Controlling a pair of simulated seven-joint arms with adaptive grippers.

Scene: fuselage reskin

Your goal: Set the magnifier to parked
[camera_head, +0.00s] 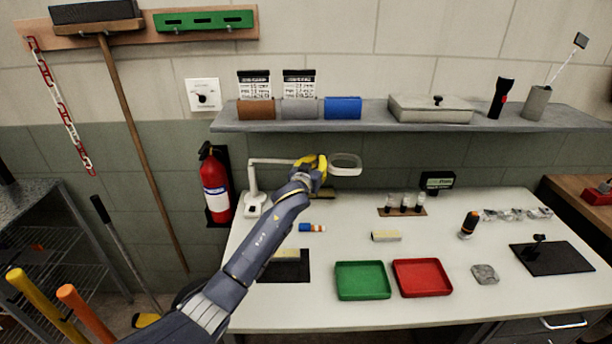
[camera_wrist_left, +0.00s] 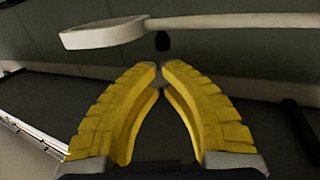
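The magnifier is a white lamp-like stand with its base (camera_head: 255,203) at the back left of the bench. Its arm runs right to a round lens (camera_head: 345,164), held out over the bench. My left gripper (camera_head: 322,165), with yellow fingers, is at the arm just left of the lens. In the left wrist view the fingertips (camera_wrist_left: 160,70) come together with nothing clearly held between them. The white magnifier part (camera_wrist_left: 105,35) crosses above them, with a small dark knob (camera_wrist_left: 162,42) just beyond the tips. Contact cannot be told. My right gripper is not in view.
A green tray (camera_head: 362,281) and a red tray (camera_head: 422,278) lie at the bench front. A shelf (camera_head: 370,122) overhangs the back. A fire extinguisher (camera_head: 215,185) hangs left of the magnifier. Small vials (camera_head: 404,203) stand right of the lens.

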